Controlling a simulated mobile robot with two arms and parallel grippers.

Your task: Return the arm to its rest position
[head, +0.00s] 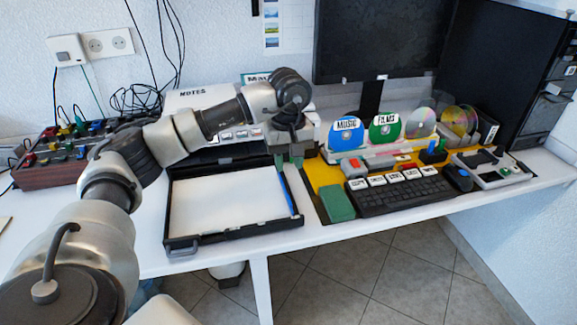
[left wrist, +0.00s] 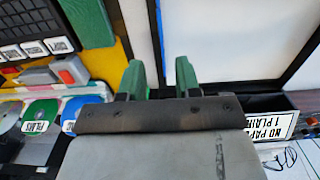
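My left arm reaches in from the left, over the back of the desk. Its left gripper (head: 283,166) hangs pointing down at the back right corner of the open black tray (head: 232,237). In the left wrist view the two green fingers of the left gripper (left wrist: 160,76) stand apart with nothing between them, so it is open and empty. A blue strip at the tray's right side (head: 291,190) lies just beyond the fingers. My right gripper is not in view.
A green block (head: 337,203), a black keyboard (head: 400,191) and a mouse (head: 458,178) lie right of the tray. Blue MUSIC (head: 347,137) and green FILMS (head: 385,131) discs stand behind. A mixer-like box (head: 50,160) is at the left. A monitor (head: 380,35) stands at the back.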

